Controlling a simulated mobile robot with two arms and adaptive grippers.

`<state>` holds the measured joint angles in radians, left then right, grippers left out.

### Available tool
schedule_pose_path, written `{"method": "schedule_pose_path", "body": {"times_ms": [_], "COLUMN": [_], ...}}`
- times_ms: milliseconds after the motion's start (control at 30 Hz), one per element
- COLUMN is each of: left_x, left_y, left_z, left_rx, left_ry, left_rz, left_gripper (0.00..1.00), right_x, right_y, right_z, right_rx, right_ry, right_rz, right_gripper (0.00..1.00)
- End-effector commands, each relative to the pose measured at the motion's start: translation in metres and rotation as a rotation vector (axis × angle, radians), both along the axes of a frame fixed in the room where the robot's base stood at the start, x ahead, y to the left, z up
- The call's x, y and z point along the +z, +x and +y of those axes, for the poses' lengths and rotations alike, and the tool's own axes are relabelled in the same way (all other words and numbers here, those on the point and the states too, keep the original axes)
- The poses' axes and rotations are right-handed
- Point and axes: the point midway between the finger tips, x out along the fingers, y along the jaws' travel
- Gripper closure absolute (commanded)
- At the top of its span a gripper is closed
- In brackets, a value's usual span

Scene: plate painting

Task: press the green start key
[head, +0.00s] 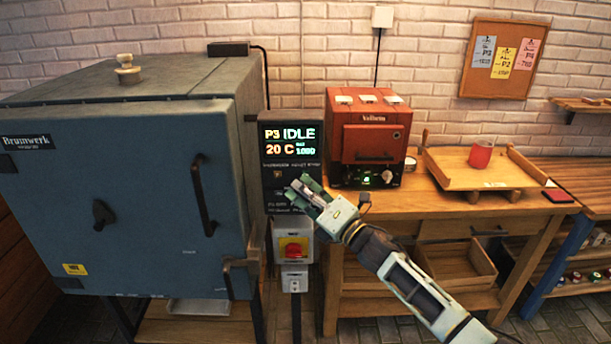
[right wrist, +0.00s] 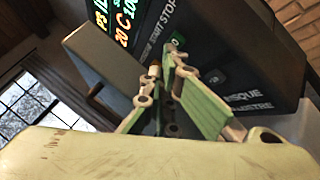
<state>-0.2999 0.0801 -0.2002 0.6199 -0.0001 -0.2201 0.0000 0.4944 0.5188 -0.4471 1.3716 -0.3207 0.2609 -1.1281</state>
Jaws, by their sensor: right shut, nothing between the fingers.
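The dark control panel (head: 283,157) hangs on the right side of the blue kiln. Its display reads P3 IDLE and 20 C. My right gripper (head: 299,188) is shut and empty, with its fingertips at the lower part of the panel. In the right wrist view the shut fingertips (right wrist: 169,58) are close to a small green key (right wrist: 177,39) beside the START and STOP lettering. I cannot tell whether they touch it. In the head view the gripper hides the key area. My left gripper is not in view.
The blue kiln (head: 120,190) fills the left, with its handle sticking out near the panel. A red and yellow switch (head: 293,248) sits just below my gripper. A small red kiln (head: 368,140) and a wooden tray (head: 450,170) with a red cup stand on the bench to the right.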

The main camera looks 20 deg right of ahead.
Motion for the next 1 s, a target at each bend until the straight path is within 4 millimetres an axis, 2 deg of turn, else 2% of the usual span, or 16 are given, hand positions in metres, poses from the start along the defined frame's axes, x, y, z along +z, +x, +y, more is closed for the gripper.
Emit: {"method": "schedule_pose_path", "body": {"times_ms": [700,1000], "left_x": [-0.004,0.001], "left_y": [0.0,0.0], "left_z": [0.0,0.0], "left_rx": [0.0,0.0], "left_ry": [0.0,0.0], "left_rz": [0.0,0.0], "left_gripper": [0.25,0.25], "right_x": [0.0,0.0], "right_y": [0.005,-0.006], "right_z": [-0.002,0.001], "right_rx": [0.0,-0.001], "right_ry": [-0.001,-0.001], "right_rz": [0.0,0.0], "right_gripper": [1.0,1.0]}}
